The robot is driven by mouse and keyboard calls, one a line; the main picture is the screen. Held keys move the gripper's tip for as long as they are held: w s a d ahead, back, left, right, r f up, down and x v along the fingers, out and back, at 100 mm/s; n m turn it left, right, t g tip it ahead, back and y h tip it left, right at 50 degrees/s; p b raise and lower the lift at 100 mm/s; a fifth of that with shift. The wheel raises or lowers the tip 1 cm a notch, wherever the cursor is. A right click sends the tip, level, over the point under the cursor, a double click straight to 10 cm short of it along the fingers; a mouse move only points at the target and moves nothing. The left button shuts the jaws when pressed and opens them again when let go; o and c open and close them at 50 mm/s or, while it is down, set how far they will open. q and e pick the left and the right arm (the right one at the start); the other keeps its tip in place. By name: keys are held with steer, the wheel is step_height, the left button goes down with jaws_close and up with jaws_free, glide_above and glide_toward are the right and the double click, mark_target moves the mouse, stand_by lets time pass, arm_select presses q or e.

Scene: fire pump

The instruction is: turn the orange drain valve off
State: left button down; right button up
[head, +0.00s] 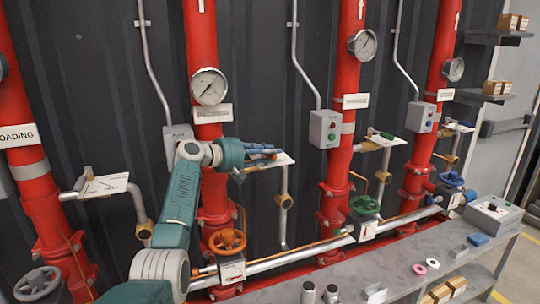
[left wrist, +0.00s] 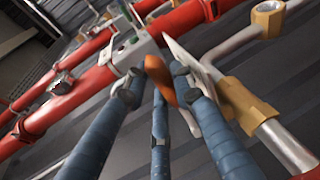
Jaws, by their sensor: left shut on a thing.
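The orange drain valve's lever (left wrist: 160,78) shows in the left wrist view, between the blue fingers of my left gripper (left wrist: 152,92). My left gripper (head: 274,154) is shut on this lever, in front of the pipe by the second red riser in the head view. In the head view the fingers hide the lever. A white sign plate (left wrist: 190,62) is right beside the fingers. The valve's brass body (left wrist: 245,108) sits on the grey pipe at the right of the wrist view. My right gripper is in neither view.
An orange handwheel (head: 228,241) is lower on the same red riser (head: 213,170), with a gauge (head: 209,86) above. A green handwheel (head: 364,205) and a grey control box (head: 325,129) are to the right. A grey bench (head: 400,264) with small parts runs along the front.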

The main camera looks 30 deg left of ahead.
arm_select(q)
steer(key=c, duration=1.5)
jaws_free()
steer(key=shift+o, duration=0.2)
steer(key=shift+w+f, duration=0.1)
steer(key=shift+w, duration=0.05)
steer(key=shift+a, duration=0.1)
steer(key=v, duration=1.2)
